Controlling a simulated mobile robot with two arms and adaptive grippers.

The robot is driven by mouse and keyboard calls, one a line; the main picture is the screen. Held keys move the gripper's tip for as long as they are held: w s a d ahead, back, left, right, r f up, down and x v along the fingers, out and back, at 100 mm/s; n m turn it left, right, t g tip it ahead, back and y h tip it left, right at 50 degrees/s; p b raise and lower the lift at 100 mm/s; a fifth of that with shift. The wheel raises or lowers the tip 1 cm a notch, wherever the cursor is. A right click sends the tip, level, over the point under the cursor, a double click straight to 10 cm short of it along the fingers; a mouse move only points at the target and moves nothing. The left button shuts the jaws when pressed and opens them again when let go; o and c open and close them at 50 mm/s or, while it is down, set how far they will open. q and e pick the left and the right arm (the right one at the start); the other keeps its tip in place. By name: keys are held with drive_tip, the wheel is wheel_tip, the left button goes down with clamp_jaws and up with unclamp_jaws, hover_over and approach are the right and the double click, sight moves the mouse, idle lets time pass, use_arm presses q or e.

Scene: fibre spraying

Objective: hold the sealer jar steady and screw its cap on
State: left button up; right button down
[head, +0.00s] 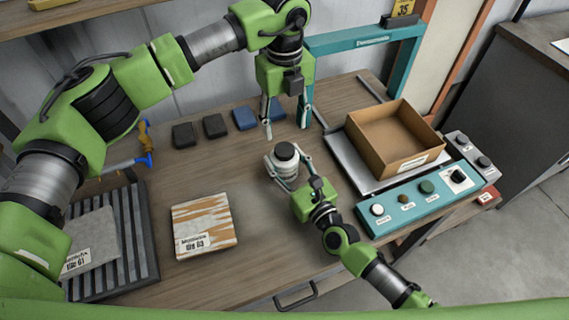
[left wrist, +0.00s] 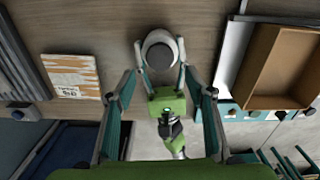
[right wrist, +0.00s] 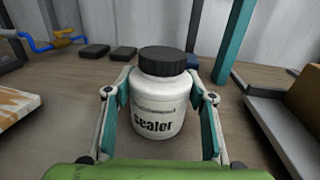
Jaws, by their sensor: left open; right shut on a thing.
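The white sealer jar (head: 286,165) stands upright on the wooden table. Its black cap (head: 286,151) sits on top of the jar; whether it is tight I cannot tell. In the right wrist view the jar (right wrist: 158,108) shows its "sealer" label, with the cap (right wrist: 163,61) on it. My right gripper (head: 288,182) is shut around the jar's body from the front. My left gripper (head: 286,130) is open and empty above and behind the jar, fingers pointing down. In the left wrist view the cap (left wrist: 158,56) shows from above, beyond the open fingers.
A cardboard box (head: 395,140) sits on a metal plate right of the jar, behind a teal button panel (head: 415,203). A teal frame (head: 405,65) stands behind. Several dark blocks (head: 214,126) lie at the back. A patterned tile (head: 203,224) lies front left.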

sight(285, 149)
use_arm(q)
drive_tip(key=n, duration=0.3)
drive_tip(key=shift+n, duration=0.4)
drive_tip(key=shift+f, duration=0.1)
drive_tip(key=shift+f, duration=3.9)
